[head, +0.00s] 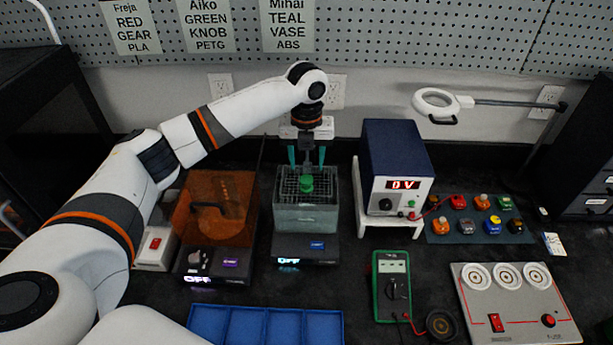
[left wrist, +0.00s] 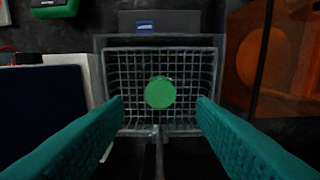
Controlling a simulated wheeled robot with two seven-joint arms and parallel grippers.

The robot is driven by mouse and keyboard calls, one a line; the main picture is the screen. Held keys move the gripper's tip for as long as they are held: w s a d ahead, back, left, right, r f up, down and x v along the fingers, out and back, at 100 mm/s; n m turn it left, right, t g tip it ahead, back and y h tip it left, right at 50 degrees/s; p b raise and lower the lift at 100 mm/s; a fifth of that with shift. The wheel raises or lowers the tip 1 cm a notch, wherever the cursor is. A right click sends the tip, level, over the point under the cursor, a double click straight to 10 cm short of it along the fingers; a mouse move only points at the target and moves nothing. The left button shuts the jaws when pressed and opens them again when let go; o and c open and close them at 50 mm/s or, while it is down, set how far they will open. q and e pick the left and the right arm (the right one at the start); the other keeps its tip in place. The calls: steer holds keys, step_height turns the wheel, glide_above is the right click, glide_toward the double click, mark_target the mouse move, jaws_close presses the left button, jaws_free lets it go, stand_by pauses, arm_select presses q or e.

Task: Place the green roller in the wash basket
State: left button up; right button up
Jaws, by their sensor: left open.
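The green roller (head: 307,184) is a small green cylinder inside the wire wash basket (head: 325,186), near its middle. In the left wrist view the green roller (left wrist: 160,92) shows as a round green disc, with the wire mesh of the basket (left wrist: 208,68) around it. My left gripper (head: 307,165) is above the basket, pointing down. Its teal fingers are spread apart on both sides of the roller and do not touch it. In the wrist view the open left gripper (left wrist: 160,108) is empty. My right gripper is not in view.
The basket sits in a grey wash station (head: 306,222). A machine with an orange cover (head: 216,205) stands to its left and a blue power supply (head: 396,165) to its right. A blue divided tray (head: 265,325) and a green multimeter (head: 392,285) lie in front.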

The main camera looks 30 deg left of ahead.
mark_target(307, 179)
arm_select(q)
step_height(307, 179, up, 6)
steer(key=shift+f+b, duration=0.25)
steer(key=shift+b, duration=0.1)
stand_by(0.4)
